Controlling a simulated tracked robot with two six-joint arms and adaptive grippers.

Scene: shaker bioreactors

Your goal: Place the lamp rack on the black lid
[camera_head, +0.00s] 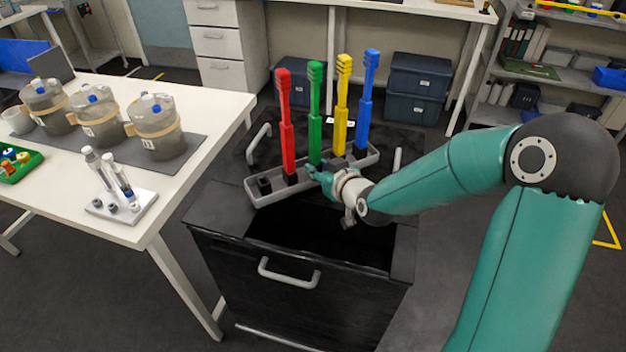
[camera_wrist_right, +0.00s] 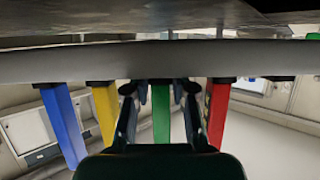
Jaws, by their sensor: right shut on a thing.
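The lamp rack (camera_head: 262,198) is a long grey tray with upright red (camera_head: 286,130), green (camera_head: 314,115), yellow (camera_head: 341,105) and blue (camera_head: 367,100) lamps. My right gripper (camera_head: 318,174) is shut on it near its middle, by the green lamp. In the right wrist view the rack's grey bar (camera_wrist_right: 60,64) crosses the top, and the gripper fingers (camera_wrist_right: 160,108) flank the green lamp. The black lid (camera_head: 222,167), with grey handles at its sides, lies behind and below the rack. I cannot tell whether the rack touches it. My left gripper is not in view.
A black cabinet (camera_head: 300,315) with a dark open top stands under the rack. A white table (camera_head: 215,115) at left carries several jar-like vessels (camera_head: 160,140) and a small vial stand (camera_head: 125,207). Dark blue boxes (camera_head: 415,90) stand behind.

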